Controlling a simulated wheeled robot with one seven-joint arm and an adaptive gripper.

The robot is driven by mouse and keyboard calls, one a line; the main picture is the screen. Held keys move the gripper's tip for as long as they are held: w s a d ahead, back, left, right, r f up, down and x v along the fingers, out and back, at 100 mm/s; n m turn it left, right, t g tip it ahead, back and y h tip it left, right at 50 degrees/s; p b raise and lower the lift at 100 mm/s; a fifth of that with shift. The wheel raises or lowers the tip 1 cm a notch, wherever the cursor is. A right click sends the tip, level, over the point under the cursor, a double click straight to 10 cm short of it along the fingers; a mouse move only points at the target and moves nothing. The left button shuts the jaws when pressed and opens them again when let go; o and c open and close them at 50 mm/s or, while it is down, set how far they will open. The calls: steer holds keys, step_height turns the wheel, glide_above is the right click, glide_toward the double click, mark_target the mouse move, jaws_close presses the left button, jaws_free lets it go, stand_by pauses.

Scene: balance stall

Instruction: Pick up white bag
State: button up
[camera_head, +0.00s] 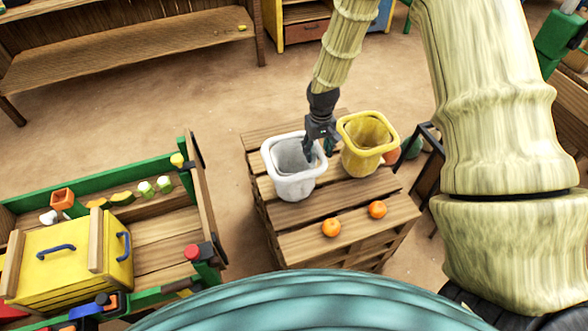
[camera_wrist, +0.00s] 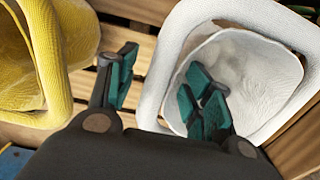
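The white bag (camera_head: 292,186), an open bucket-like bag with a thick rim, stands upright on a wooden crate in the head view. In the wrist view the white bag (camera_wrist: 255,62) fills the right side. My gripper (camera_head: 319,149) points down at the bag's right rim, beside the yellow bag. In the wrist view my gripper (camera_wrist: 158,80) is open: one finger is over the bag's opening, the other outside it. The near rim section runs between the fingers. I cannot tell whether either finger touches it.
The yellow bag (camera_head: 362,160) stands close on the right, leaving a narrow gap. Two oranges (camera_head: 331,227) lie on the wooden crate (camera_head: 290,245) in front. A green-edged cart with a yellow box (camera_head: 75,262) is at left. Floor between cart and crate is clear.

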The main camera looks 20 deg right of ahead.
jaws_close()
